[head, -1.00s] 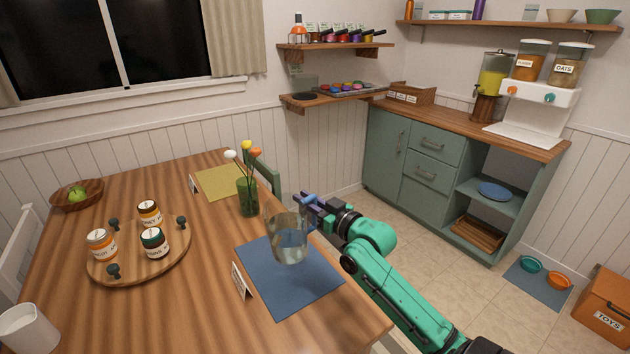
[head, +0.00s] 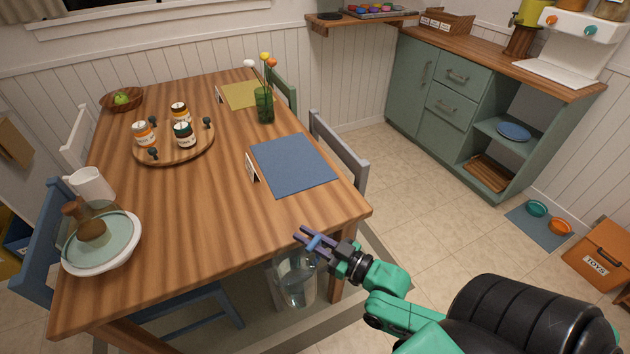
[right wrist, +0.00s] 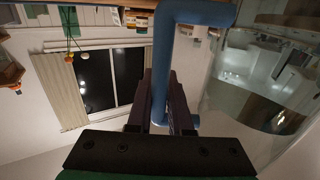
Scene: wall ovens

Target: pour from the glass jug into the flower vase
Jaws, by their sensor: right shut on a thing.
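The glass jug (head: 297,282) is clear, holds some clear liquid and looks about upright. My right gripper (head: 310,241) is shut on its blue handle (right wrist: 180,60), and the jug hangs at the table's front edge, apart from the vase. In the right wrist view the jug's glass (right wrist: 262,80) fills the right side. The green flower vase (head: 264,106) stands upright at the table's far right side, with white, yellow and orange flowers. Its flowers also show upside down in the right wrist view (right wrist: 70,50). My left gripper is not in view.
A blue placemat (head: 292,164) with a small card lies bare between vase and jug. A round wooden tray (head: 160,152) with jars, a white pitcher (head: 90,187) and a covered cake stand (head: 100,240) stand on the left. A grey chair (head: 340,155) is at the right edge.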

